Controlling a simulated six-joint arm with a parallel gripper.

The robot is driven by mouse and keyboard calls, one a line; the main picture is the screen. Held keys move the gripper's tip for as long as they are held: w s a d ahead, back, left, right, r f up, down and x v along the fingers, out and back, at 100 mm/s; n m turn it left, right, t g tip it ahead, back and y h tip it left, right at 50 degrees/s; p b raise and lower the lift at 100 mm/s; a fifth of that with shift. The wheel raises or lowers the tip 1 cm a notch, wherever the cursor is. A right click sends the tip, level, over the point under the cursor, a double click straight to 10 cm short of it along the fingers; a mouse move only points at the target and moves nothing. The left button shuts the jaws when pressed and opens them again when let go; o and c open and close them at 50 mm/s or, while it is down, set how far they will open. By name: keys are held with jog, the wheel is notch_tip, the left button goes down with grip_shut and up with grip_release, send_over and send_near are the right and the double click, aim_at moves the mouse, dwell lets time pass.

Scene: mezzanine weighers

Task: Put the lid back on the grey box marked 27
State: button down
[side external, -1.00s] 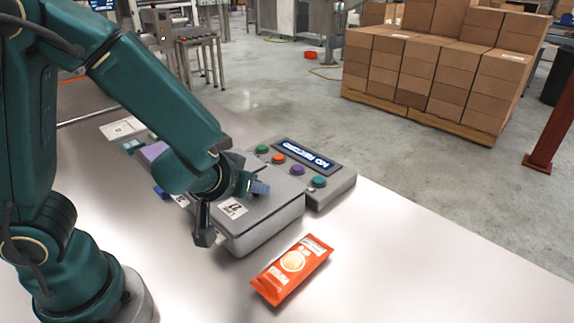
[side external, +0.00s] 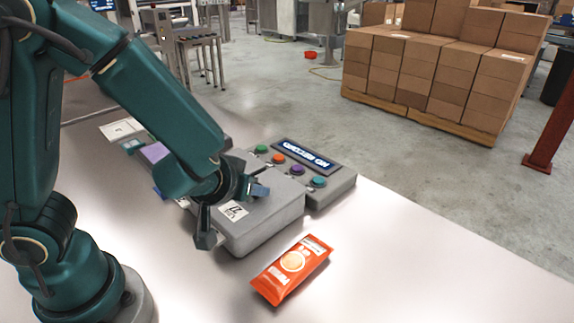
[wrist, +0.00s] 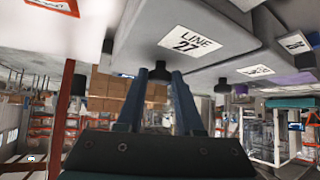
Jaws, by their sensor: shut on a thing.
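The grey box (side external: 272,231) stands on the pale table, with its grey lid (side external: 283,200) over its top. The lid carries a white label reading 27 and LINE, clearest on the lid in the wrist view (wrist: 236,22). My gripper (side external: 257,190) is over the lid; its blue fingers are shut on the lid's dark knob (wrist: 160,70), which shows between the fingertips in the wrist view. The lid looks level and lined up with the box. I cannot tell whether its rim is fully seated, and my wrist hides part of the left side.
An orange packet (side external: 291,269) lies in front. More labelled units, one with a purple part (side external: 154,153), are at left behind my arm. The table's right front is clear.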

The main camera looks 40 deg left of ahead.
grip_release()
jog(key=shift+r, duration=3.55)
grip_shut()
jog(key=shift+f, duration=0.35)
jog(key=shift+f, duration=0.7)
